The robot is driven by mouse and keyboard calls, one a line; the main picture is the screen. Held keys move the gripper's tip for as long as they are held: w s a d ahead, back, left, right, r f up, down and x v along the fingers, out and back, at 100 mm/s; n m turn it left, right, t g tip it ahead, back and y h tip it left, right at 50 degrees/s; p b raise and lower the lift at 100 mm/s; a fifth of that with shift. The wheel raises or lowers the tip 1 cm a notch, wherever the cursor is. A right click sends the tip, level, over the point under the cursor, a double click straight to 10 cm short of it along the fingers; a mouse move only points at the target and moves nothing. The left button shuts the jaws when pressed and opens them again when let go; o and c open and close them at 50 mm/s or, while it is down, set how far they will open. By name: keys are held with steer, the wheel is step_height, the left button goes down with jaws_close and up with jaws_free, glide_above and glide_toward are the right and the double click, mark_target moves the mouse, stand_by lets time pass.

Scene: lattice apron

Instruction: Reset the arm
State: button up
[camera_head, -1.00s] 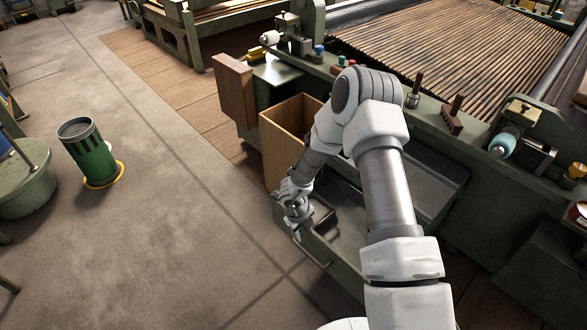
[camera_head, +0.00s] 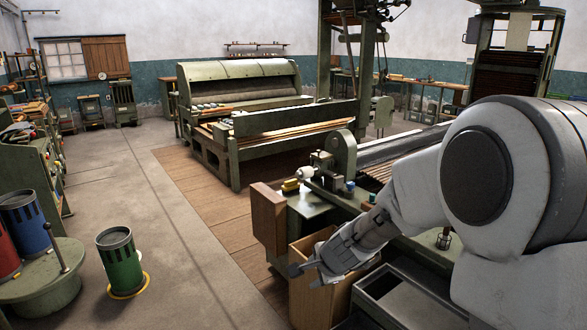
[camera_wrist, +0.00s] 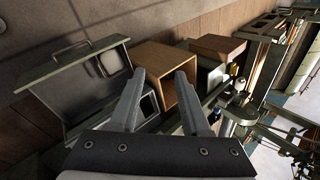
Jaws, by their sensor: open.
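My gripper (camera_head: 305,272) is in the lower middle of the head view, in front of the open wooden box (camera_head: 308,292). In the wrist view my gripper (camera_wrist: 160,88) shows two spread fingers with nothing between them. The wooden box (camera_wrist: 166,66) lies beyond the fingertips there, apart from them as far as I can tell. My arm fills the right side of the head view and hides part of the bench.
An open metal drawer (camera_wrist: 80,85) with a handle is left of the box in the wrist view. A green canister (camera_head: 120,262) stands on the floor at left, near a round green table (camera_head: 45,280). A large machine (camera_head: 250,110) stands behind. The floor between is clear.

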steer(key=s+d+r+n+p, duration=0.1)
steer(key=s+r+n+p, duration=0.2)
steer(key=s+r+n, duration=0.75)
steer(key=s+d+r+n+h+p, duration=0.1)
steer(key=s+d+r, duration=0.1)
steer(key=s, duration=0.4)
steer(key=s+d+r+n+g+h+p, duration=0.1)
steer(key=s+d+r, duration=0.2)
steer(key=s, duration=0.3)
steer(key=s+d+r+n+p, duration=0.1)
steer(key=s+d+r+n, duration=0.1)
steer(key=s+r, duration=0.3)
steer(key=shift+s+d+h, duration=0.4)
steer(key=shift+d, duration=0.3)
